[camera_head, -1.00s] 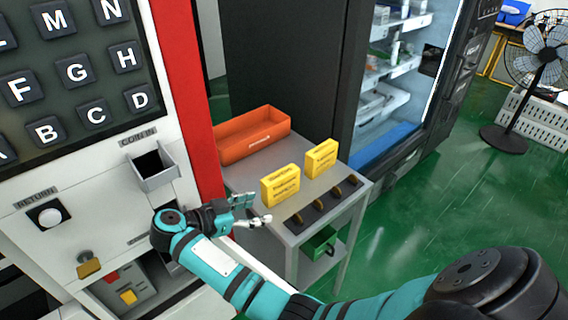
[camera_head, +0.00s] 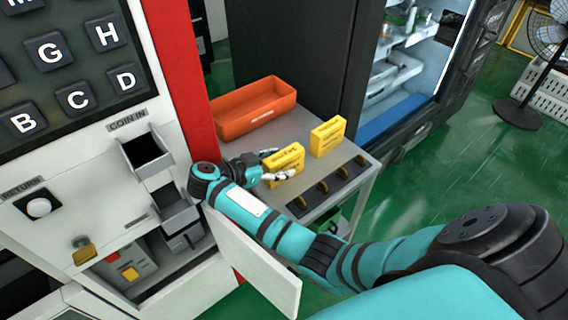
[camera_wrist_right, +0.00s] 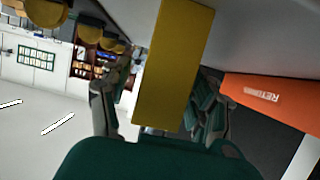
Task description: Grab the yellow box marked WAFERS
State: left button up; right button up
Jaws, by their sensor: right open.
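Two yellow boxes stand upright on the grey table (camera_head: 290,127): a nearer one (camera_head: 287,160) and a farther one (camera_head: 328,138). Their printing is too small to read, so I cannot tell which is marked WAFERS. My right gripper (camera_head: 275,164) is open at the nearer box, with one finger on each side. In the right wrist view, the nearer box (camera_wrist_right: 173,70) stands between the open fingers, its plain narrow side facing the camera. A gap shows beside the fingers, so it is not gripped. My left gripper is not in view.
An orange bin (camera_head: 253,110) sits at the table's back left. A fridge (camera_head: 400,75) stands behind.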

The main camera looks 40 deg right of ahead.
jog(key=shift+d+f, duration=0.2)
jog(key=shift+d, duration=0.3)
grip_shut()
